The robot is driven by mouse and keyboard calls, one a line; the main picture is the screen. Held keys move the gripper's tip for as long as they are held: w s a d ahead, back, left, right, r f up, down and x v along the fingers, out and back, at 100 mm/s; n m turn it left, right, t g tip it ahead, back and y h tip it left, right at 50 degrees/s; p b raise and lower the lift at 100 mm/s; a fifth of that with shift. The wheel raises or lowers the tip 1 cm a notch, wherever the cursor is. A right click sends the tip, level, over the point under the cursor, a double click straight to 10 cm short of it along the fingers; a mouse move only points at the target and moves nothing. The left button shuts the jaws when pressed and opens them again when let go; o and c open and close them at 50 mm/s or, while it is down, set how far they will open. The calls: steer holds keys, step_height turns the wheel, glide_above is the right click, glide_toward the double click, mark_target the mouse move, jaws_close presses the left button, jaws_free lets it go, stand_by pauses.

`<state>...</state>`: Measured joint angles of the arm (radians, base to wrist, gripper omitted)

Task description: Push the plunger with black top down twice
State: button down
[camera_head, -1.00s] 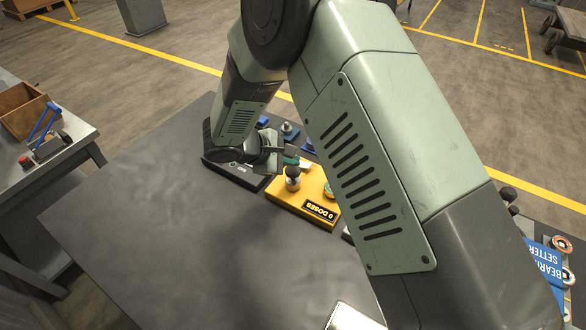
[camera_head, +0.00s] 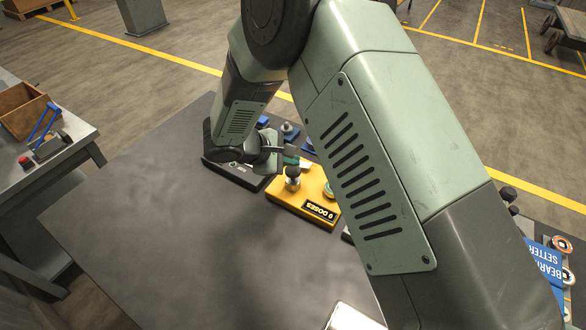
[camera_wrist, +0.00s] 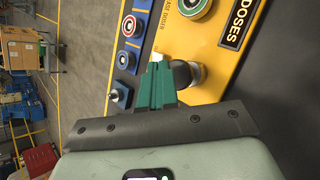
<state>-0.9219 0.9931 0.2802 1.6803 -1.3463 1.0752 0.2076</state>
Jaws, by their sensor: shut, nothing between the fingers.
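The plunger with the black ball top (camera_head: 293,172) stands upright on a yellow base (camera_head: 283,199). The base has a black label reading DOSES (camera_head: 320,211), with a digit that looks like 0. In the wrist view the black top (camera_wrist: 183,74) sits on a silver collar, just right of my fingers. My gripper (camera_head: 292,160) is just behind the black top in the head view. Its teal fingers (camera_wrist: 158,70) are shut and empty. They look beside the top in the wrist view; whether they touch it I cannot tell.
A green round button (camera_head: 329,190) is on the same yellow base. A black base (camera_head: 228,175) lies to its left, and blue fixtures (camera_head: 289,131) stand behind. My arm hides the middle right. The dark table (camera_head: 190,240) is clear at the front left.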

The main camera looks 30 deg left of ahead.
mark_target(294, 169)
stand_by(0.7)
steer(key=shift+f, duration=0.45)
steer(key=shift+f, duration=1.15)
stand_by(1.0)
steer(key=shift+r, duration=1.6)
steer(key=shift+r, duration=2.5)
steer(key=shift+r, duration=1.9)
